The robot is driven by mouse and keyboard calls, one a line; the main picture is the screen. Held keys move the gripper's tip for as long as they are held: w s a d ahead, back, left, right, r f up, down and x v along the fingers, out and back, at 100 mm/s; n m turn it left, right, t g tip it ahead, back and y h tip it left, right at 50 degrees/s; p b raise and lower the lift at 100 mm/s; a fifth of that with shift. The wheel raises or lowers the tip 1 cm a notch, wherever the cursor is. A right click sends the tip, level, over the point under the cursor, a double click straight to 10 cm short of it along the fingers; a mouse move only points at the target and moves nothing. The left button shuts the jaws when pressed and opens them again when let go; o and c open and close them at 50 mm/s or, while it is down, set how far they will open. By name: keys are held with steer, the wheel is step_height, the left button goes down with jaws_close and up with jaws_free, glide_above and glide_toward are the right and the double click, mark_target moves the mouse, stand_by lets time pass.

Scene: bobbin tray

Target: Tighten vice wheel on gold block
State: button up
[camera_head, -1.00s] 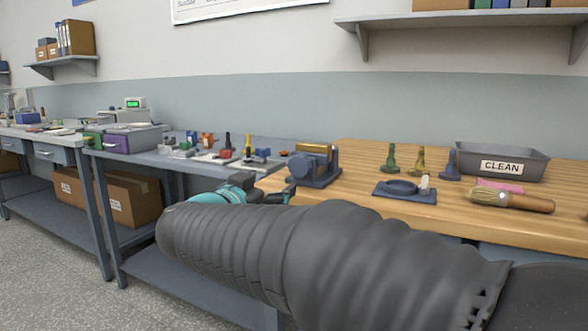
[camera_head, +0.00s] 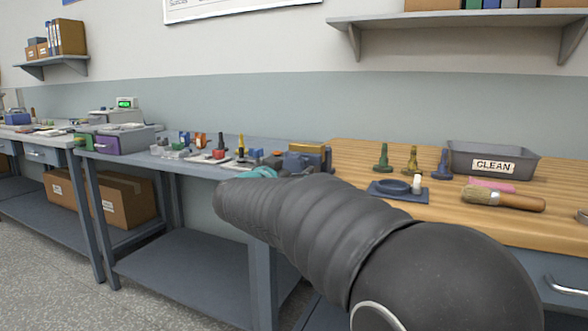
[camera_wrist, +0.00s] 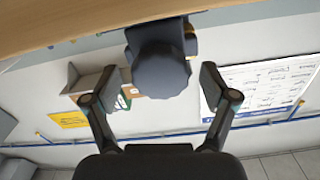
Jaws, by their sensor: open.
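The blue-grey vice (camera_head: 303,160) sits at the left end of the wooden bench, with the gold block (camera_head: 310,148) at its top. In the wrist view the dark grey vice wheel (camera_wrist: 160,74) fills the upper middle. My gripper (camera_wrist: 154,86) is open, one finger on each side of the wheel, with gaps visible between the pads and the wheel. In the head view only the teal part of my gripper (camera_head: 262,172) shows, by the vice's lower left. My arm hides the fingers and the wheel there.
A blue dish-like fixture (camera_head: 398,189), several coloured spindles (camera_head: 412,160), a brush (camera_head: 505,199) and a grey bin marked CLEAN (camera_head: 492,165) stand to the right on the wooden bench (camera_head: 450,220). A grey bench with small parts lies left. The wrist view shows the bench edge above.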

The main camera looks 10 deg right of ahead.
steer(key=c, duration=1.2)
steer(key=shift+o, duration=0.2)
steer(key=shift+d, duration=0.2)
steer(key=shift+a, duration=0.1)
